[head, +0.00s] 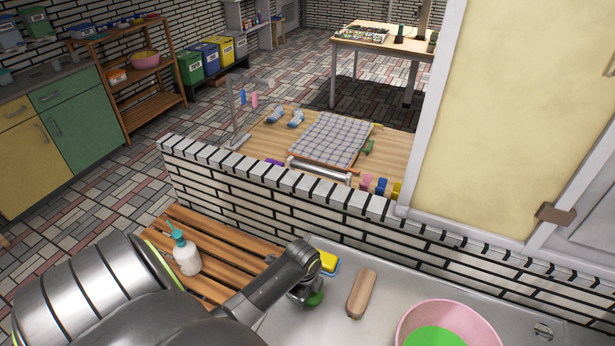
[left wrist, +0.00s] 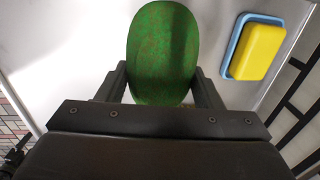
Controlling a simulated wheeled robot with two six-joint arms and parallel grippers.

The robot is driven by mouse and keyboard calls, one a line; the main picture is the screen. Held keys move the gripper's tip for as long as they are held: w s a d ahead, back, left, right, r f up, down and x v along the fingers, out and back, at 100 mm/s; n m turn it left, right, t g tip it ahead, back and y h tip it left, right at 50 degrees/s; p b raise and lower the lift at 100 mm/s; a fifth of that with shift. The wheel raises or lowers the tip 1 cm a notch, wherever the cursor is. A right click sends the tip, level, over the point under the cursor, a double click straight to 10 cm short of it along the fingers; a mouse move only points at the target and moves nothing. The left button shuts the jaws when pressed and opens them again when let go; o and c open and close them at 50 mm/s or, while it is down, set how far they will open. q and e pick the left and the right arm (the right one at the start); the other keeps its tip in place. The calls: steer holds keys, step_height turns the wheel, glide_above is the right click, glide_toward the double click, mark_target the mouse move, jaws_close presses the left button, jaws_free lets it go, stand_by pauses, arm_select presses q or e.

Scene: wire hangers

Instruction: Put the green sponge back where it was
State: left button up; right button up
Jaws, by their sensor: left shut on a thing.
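The green sponge (left wrist: 163,55) is oval with brownish specks. It sits between the two fingers of my left gripper (left wrist: 163,90), which is shut on it. In the head view, a small part of the green sponge (head: 316,299) shows under my left gripper (head: 307,294), over the light grey sink surface; the rest is hidden by the gripper. I cannot tell whether it touches the surface. A yellow sponge (head: 327,261) on a blue base lies just beyond the gripper. It also shows at the right of the left wrist view (left wrist: 258,50). My right gripper is not in view.
A brown oblong thing (head: 361,294) lies right of the gripper, then a pink bowl (head: 482,323) with something green inside. A white pump bottle (head: 186,256) stands on wooden slats (head: 235,243) at left. A low brick wall (head: 290,215) runs behind.

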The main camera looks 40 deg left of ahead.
arm_select(q)
step_height(320, 180, down, 4)
steer(key=shift+w+r, duration=0.15)
steer(key=shift+f, duration=0.45)
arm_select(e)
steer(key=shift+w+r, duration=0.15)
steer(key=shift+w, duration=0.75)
arm_select(q)
steer(key=shift+f, duration=0.15)
steer(key=o, duration=0.9)
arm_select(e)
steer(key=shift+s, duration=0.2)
arm_select(q)
steer(key=r, duration=0.4)
steer(key=s+r, duration=0.1)
steer(key=r, duration=0.7)
steer(key=shift+s+d+r, duration=0.15)
steer(key=shift+d, duration=0.05)
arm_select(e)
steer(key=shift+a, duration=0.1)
